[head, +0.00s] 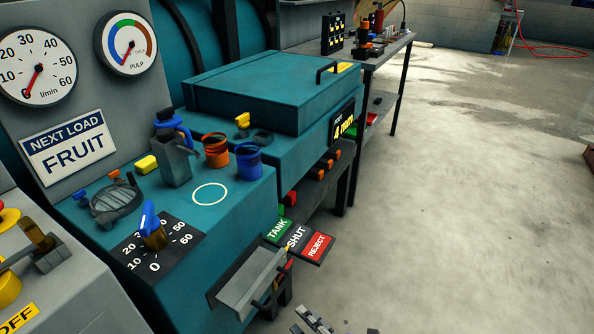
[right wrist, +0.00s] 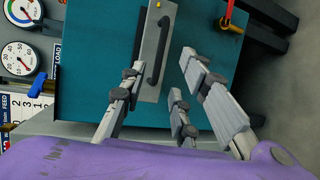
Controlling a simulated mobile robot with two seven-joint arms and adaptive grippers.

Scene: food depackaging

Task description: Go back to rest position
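My right gripper (head: 315,322) shows only in part at the bottom edge of the head view, over the floor just right of the teal machine's lower front. In the right wrist view, its grey fingers (right wrist: 160,82) are spread apart with nothing between them. Beyond them are a teal surface (right wrist: 100,50) and a grey plate with a black handle (right wrist: 157,50); I cannot tell how far off these are. My left gripper is not in view.
The teal machine (head: 240,190) has dials, knobs and a lidded box. Its grey chute (head: 245,288) and the TANK, SHUT and REJECT plates (head: 298,240) stick out near my right gripper. A bench (head: 385,50) stands behind. The concrete floor (head: 470,200) at right is clear.

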